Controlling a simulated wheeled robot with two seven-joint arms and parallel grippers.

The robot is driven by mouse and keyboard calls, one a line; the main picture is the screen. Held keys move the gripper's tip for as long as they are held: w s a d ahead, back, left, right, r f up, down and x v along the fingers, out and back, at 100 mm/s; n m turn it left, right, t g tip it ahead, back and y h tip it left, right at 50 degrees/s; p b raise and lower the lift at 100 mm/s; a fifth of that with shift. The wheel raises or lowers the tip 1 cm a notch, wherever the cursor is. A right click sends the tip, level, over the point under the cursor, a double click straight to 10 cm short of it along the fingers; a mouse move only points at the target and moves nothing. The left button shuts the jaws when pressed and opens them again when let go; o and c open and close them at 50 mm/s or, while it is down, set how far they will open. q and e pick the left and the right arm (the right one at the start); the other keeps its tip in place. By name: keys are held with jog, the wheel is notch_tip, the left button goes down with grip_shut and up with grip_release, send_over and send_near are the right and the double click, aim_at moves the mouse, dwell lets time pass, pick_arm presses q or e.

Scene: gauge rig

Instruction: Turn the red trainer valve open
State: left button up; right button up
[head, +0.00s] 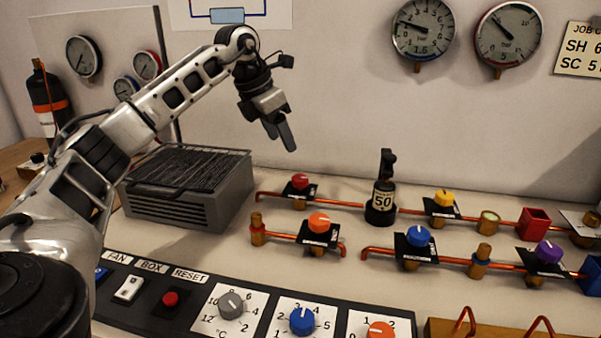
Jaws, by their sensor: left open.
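The red trainer valve (300,182) is a small round red knob on a black plate. It sits on the copper pipe at the back of the bench, left of the black "50" cylinder. My left gripper (281,135) hangs in the air above and a little left of the red valve, with its fingers pointing down. It is open, holds nothing and is apart from the valve. My right gripper is out of the picture.
Other valves stand close by: orange (319,223), blue (417,236), yellow (444,199) and purple (548,251). The black "50" cylinder (382,200) stands upright right of the red valve. A grey vented box (190,200) is at the left. A control panel (262,310) runs along the front.

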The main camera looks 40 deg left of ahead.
aim_at(299, 178)
pick_arm(q)
jog(key=x, duration=1.1)
jog(key=shift+w+f, duration=0.15)
jog(key=shift+f, duration=0.1)
jog(key=c, duration=1)
